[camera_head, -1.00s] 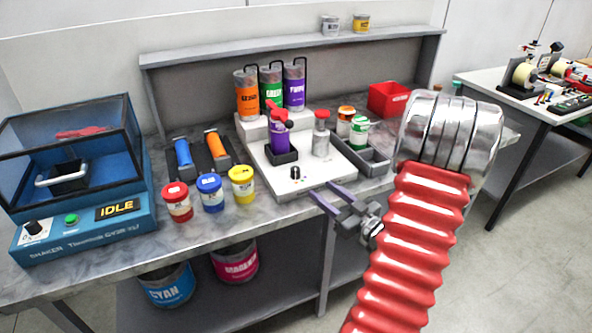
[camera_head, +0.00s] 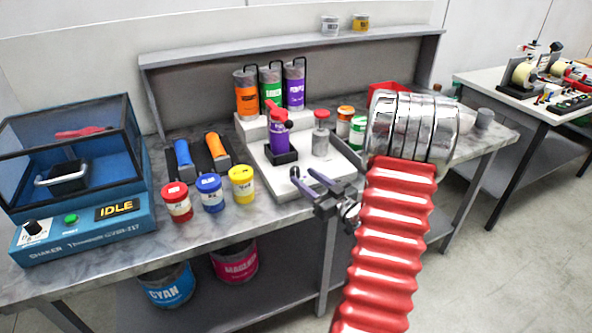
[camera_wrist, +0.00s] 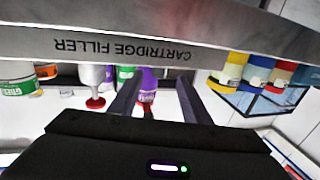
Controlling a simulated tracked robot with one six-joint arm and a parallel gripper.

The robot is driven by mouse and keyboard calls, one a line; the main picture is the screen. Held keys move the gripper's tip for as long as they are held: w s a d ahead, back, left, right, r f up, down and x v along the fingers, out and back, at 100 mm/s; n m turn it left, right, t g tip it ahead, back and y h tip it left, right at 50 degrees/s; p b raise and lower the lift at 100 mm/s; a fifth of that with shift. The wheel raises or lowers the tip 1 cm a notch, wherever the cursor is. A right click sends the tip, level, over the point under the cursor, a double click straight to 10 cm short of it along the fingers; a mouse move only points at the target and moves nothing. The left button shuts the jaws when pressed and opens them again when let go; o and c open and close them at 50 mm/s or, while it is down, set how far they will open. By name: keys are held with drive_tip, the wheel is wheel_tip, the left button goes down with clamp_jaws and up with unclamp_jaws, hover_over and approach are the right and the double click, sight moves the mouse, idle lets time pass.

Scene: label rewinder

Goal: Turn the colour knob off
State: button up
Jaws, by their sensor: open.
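The colour knob (camera_head: 294,171) is a small black knob on the front of the white cartridge filler (camera_head: 262,168). In the head view my gripper (camera_head: 304,176) is right at it, with the fingertips open beside the knob. Whether they touch it cannot be told. In the wrist view, which is upside down, the open fingers (camera_wrist: 158,88) point at the filler's front, whose label reads CARTRIDGE FILLER (camera_wrist: 122,47). The knob cannot be made out there. The purple cartridge (camera_head: 281,139) stands in its dark holder behind the knob.
Red, blue and yellow jars (camera_head: 210,192) stand left of the filler. Orange and green jars (camera_head: 357,132) and a red bin (camera_head: 385,92) are to the right, partly behind my arm. The shaker (camera_head: 77,185) at far left shows IDLE.

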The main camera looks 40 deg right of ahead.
sight(299, 172)
drive_tip(key=w, duration=0.6)
drive_tip(key=shift+d, duration=0.15)
drive_tip(key=shift+c, duration=0.5)
drive_tip(key=c, duration=0.9)
drive_tip(key=shift+s+d, duration=0.1)
drive_tip(key=shift+d, duration=0.1)
drive_tip(key=shift+c, duration=0.2)
drive_tip(key=shift+a, duration=0.1)
